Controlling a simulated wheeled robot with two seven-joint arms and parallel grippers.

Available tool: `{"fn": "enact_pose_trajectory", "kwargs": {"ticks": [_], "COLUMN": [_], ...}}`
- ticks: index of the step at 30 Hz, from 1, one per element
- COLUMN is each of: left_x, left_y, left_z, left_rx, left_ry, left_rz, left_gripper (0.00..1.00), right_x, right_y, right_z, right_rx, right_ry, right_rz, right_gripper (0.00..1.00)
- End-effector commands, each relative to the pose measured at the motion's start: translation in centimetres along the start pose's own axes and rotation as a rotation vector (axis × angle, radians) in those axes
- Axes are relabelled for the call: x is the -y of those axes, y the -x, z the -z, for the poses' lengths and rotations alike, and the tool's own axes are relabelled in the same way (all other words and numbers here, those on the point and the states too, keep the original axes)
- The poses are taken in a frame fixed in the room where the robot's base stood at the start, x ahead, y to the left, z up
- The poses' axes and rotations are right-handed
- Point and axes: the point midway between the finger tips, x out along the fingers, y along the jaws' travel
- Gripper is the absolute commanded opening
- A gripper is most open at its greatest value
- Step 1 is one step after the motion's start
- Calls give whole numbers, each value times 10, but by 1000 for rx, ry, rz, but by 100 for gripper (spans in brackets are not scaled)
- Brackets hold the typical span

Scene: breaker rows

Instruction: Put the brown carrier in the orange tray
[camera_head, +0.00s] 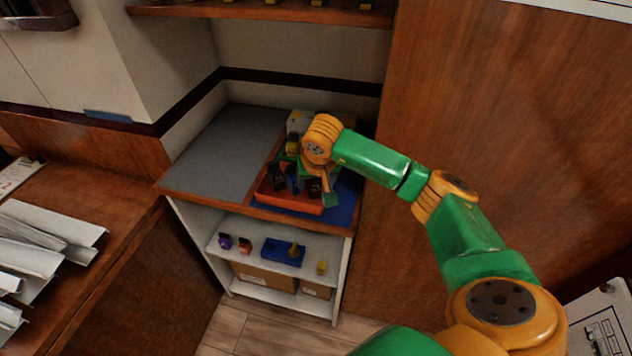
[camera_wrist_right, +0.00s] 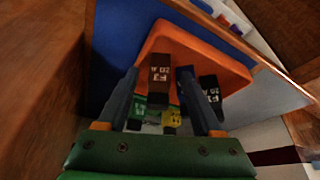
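The orange tray (camera_head: 290,203) sits on the blue part of the counter, and it also shows in the right wrist view (camera_wrist_right: 192,38). The brown carrier (camera_wrist_right: 159,72), marked with white print, stands at the tray, between the spread fingers of my right gripper (camera_wrist_right: 158,88), with gaps visible on both sides. In the head view the brown carrier (camera_head: 315,187) is at the tray's right part. My right gripper (camera_head: 312,182) is open, over the tray, partly hidden by its own wrist. My left gripper is not in view.
A black carrier (camera_wrist_right: 210,88) and a dark blue part stand beside the brown one in the tray. Green and yellow (camera_wrist_right: 171,118) pieces are behind. The grey mat (camera_head: 225,150) is clear. A wooden panel (camera_head: 480,110) rises at right; a lower shelf (camera_head: 270,262) holds small items.

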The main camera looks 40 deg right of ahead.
Motion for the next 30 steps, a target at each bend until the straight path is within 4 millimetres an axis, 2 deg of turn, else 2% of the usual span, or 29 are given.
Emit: {"fn": "enact_pose_trajectory", "kwargs": {"ticks": [6, 10, 13, 18, 22, 25, 30], "left_x": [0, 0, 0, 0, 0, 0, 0], "left_y": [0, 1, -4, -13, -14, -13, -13], "left_z": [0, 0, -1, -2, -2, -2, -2], "left_rx": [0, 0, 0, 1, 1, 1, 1], "left_ry": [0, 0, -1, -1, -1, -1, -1], "left_rz": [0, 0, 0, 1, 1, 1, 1], "left_gripper": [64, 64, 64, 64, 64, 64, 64], "right_x": [0, 0, 0, 0, 0, 0, 0], "right_y": [1, 10, 30, 78, 108, 120, 124], "right_z": [0, 2, 2, 2, 2, 2, 1], "right_rx": [0, -3, -7, -9, -5, -2, 1], "right_ry": [0, 0, 1, 1, 0, 0, -1], "right_rz": [0, 2, 3, 3, 3, 1, 0], "right_gripper": [67, 67, 67, 67, 67, 67, 67]}}
